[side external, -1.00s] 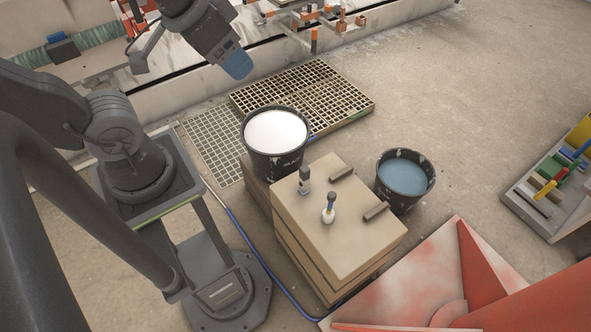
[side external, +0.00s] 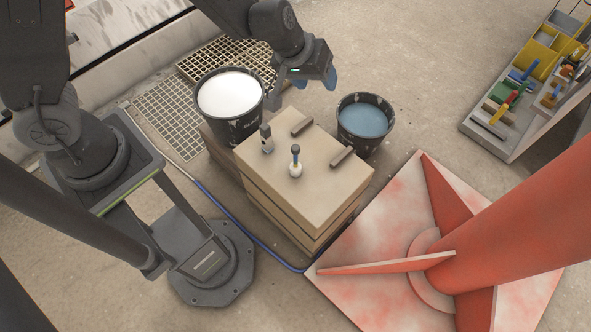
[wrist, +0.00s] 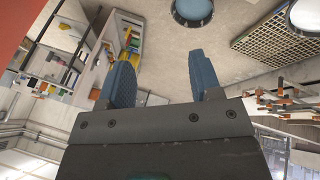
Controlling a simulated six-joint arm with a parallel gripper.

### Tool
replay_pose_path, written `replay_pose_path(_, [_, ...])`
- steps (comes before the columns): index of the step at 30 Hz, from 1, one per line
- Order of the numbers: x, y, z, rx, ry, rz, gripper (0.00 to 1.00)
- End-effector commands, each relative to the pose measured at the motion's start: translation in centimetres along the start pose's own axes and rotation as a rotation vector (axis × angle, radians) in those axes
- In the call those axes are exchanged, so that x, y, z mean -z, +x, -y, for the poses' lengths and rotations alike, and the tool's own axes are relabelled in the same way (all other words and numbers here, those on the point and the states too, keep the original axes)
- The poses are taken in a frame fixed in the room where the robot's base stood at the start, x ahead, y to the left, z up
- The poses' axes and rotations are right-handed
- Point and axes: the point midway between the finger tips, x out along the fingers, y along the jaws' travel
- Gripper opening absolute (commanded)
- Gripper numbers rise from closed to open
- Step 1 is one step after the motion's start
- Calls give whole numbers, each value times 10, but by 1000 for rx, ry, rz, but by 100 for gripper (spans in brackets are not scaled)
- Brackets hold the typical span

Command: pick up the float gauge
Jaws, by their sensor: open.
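My gripper (side external: 315,82) is open with blue fingertips, high and behind the gauge in the side view, over the area between the two buckets. It is clear of the gauge and holds nothing. In the wrist view my open gripper (wrist: 162,78) has an empty gap between its fingers. The gauge does not show in the wrist view.
A small grey device (side external: 266,140) stands left of the gauge. A red post base (side external: 430,245) is at right front.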

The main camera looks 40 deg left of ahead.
Motion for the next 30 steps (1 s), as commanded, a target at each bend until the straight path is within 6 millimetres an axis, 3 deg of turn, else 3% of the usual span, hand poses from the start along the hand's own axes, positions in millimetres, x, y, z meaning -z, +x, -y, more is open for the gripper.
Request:
replay_pose_path(1, [-8,27,7,39,-26,7,58])
replay_pose_path(3, [-17,58,18,93,-65,-5,58])
replay_pose_path(6, [-32,101,39,182,-112,-29,58])
replay_pose_path(10, [-54,144,71,298,-152,-66,58])
replay_pose_path(13, [-67,164,92,369,-166,-93,58])
replay_pose_path(18, [-77,179,111,427,-176,-118,58])
replay_pose_path(23, [-76,198,122,435,-177,-120,58])
replay_pose_path(30, [-73,239,141,433,-178,-119,58])
